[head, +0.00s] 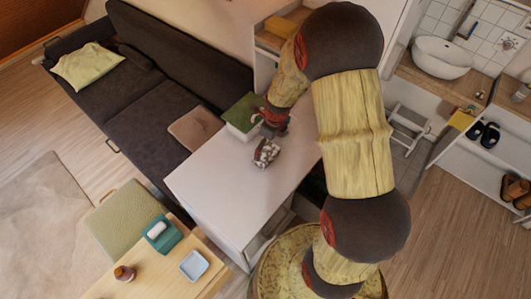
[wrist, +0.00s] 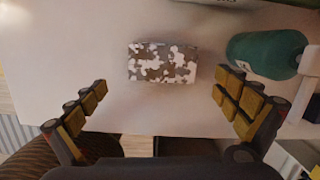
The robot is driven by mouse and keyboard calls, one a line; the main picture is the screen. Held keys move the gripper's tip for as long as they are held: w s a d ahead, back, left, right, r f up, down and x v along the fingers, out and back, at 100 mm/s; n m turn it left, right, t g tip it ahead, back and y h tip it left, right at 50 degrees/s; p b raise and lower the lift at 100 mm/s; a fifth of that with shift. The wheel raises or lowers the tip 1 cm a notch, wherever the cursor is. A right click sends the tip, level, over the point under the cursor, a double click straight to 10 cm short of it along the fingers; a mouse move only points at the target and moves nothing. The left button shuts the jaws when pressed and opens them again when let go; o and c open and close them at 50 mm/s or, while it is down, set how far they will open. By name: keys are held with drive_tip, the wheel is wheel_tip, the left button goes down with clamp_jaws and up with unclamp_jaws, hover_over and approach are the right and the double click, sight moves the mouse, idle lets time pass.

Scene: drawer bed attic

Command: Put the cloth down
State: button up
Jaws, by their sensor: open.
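A small brown-and-white blotched piece (wrist: 163,63), box-like in outline and probably the cloth, lies on a white tabletop (wrist: 60,50). In the head view the blotched piece (head: 266,153) is on the long white table (head: 220,190), near its far right part. My gripper (wrist: 160,88) is open, with its two fingers spread wide to either side and the blotched piece ahead between them. The fingers do not touch it in the wrist view. In the head view the fingers are too small to make out clearly.
A green-topped white box (head: 241,117) stands on the table's far side. A dark sofa (head: 130,90) runs behind. The table's near left part is clear.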

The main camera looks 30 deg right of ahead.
sight(266, 153)
drive_tip(key=shift+w+f+m, duration=0.1)
drive_tip(key=shift+m, duration=0.5)
drive_tip(key=f, duration=0.2)
drive_tip(key=f+b, duration=0.1)
drive_tip(key=f, duration=0.2)
drive_tip(key=w+f, duration=0.1)
drive_tip(key=f, duration=0.1)
drive_tip(key=shift+w+f+b, duration=0.1)
drive_tip(key=shift+f+b, duration=0.2)
drive_tip(key=shift+c, duration=0.4)
drive_tip(key=c, duration=1)
drive_tip(key=shift+r, duration=0.15)
